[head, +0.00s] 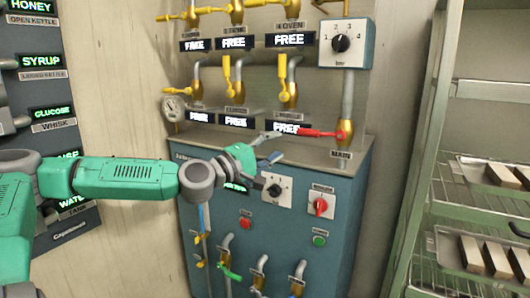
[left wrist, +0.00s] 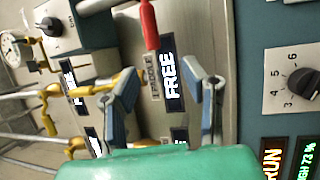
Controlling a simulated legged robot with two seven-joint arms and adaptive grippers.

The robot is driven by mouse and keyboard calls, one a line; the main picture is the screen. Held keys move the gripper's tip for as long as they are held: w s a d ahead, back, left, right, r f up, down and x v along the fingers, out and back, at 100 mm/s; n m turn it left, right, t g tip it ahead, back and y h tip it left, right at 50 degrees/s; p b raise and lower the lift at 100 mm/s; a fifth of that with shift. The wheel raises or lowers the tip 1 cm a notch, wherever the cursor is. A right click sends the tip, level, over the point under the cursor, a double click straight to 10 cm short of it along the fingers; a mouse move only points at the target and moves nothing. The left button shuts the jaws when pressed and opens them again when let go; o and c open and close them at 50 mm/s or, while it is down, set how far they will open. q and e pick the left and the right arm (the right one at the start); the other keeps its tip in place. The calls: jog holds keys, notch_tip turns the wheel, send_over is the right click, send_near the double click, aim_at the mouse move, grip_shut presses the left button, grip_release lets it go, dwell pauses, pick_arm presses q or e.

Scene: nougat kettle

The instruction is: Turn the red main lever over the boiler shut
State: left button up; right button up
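The red main lever (head: 318,133) lies roughly level, reaching left from a brass valve (head: 345,134) above the MAIN label, over the top of the blue boiler (head: 345,180). My left gripper (head: 274,147) is open and empty at the left of the lever's free end. In the left wrist view, the red lever (left wrist: 149,25) hangs in from the top edge, ahead of and between the two spread fingers of the left gripper (left wrist: 162,88). The fingers appear apart from it. My right gripper is not in view.
Yellow valve levers (head: 283,85) and pipes stand on the wall behind, with FREE signs (head: 236,122) close to my gripper. A pressure dial box (head: 346,43) is above the main valve. Black and red knobs (head: 320,206) are on the boiler front. A rack (head: 460,190) stands at the right.

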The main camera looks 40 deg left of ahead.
pick_arm(q)
jog(key=shift+d+v, duration=0.1)
jog(key=shift+v, duration=0.65)
jog(key=shift+d+v, duration=0.15)
jog(key=shift+v, duration=0.6)
jog(key=shift+f, duration=0.1)
